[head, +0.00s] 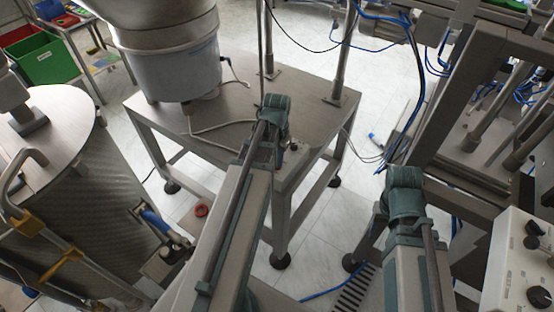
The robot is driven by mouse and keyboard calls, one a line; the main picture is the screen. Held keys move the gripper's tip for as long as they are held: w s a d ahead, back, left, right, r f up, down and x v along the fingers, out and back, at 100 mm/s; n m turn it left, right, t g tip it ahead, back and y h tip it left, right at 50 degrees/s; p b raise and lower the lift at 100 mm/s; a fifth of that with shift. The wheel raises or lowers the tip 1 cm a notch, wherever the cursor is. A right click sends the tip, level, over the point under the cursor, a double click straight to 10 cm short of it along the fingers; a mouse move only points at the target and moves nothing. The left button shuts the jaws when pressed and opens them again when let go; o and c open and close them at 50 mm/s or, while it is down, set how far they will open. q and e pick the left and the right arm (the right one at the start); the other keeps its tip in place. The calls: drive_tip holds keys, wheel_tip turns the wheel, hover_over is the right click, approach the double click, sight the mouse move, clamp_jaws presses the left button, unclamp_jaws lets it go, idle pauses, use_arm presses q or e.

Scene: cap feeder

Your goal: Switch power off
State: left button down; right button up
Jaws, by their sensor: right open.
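A light control box (503,262) stands at the lower right edge of the head view. It carries a dark upper knob (533,240) and a dark lower rotary knob (538,297) with markings around it. The markings are too small to read, so I cannot tell which knob is the power control or how it is set. My right gripper (405,183) is open, to the left of the control box and apart from it. Its fingertips do not show clearly.
A metal table (228,108) bears a large hopper (175,70). A machine frame (475,55) with blue cables stands at the right. A drum (75,185) is at the left, with green (45,60) bins behind. Pale floor shows between.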

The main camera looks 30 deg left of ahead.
use_arm(q)
drive_tip(key=n, duration=0.6)
drive_tip(key=shift+n, duration=0.3)
idle(0.4)
drive_tip(key=c, duration=0.9)
unclamp_jaws()
drive_tip(key=shift+r, duration=0.15)
wheel_tip(320, 180, up, 14)
drive_tip(key=p, duration=1.3)
drive_tip(key=shift+f+p, duration=0.25)
drive_tip(key=shift+p, duration=0.15)
